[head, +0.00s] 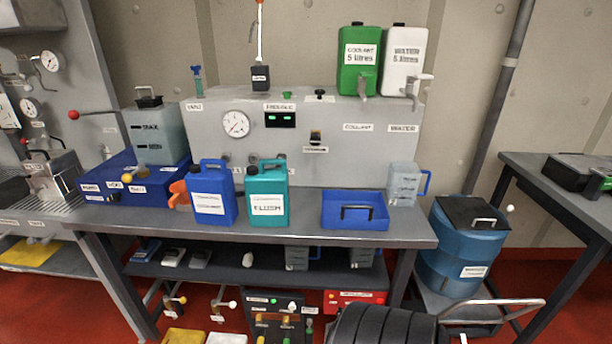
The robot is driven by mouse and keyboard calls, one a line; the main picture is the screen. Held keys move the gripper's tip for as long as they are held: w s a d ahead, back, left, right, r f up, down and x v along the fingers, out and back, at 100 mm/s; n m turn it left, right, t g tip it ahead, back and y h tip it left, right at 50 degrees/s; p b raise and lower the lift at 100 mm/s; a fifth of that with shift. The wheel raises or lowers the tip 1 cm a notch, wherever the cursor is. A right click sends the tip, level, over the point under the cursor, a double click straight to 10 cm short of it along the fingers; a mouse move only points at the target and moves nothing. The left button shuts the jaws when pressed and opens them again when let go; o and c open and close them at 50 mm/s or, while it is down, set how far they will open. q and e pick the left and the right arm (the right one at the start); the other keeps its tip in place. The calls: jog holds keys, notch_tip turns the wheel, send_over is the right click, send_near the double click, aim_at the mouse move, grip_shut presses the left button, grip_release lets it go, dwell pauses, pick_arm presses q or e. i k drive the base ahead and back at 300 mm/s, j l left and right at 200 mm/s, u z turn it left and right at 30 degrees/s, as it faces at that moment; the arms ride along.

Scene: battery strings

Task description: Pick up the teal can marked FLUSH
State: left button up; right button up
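The teal can (268,182) stands upright on the grey bench, with a white label that reads FLUSH on its front. Its handle is at the top. A blue can (213,182) with a white label stands close to its left; I cannot tell whether the two touch. Neither of my grippers shows in the head view.
A blue tray (370,223) with a black handle sits right of the teal can, and a clear jug (402,185) beyond it. A grey panel (215,148) rises behind. An orange funnel (177,187) is left of the blue can. Bare bench (300,232) lies in front.

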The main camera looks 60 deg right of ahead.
aim_at(266, 190)
jog(key=z, duration=1.5)
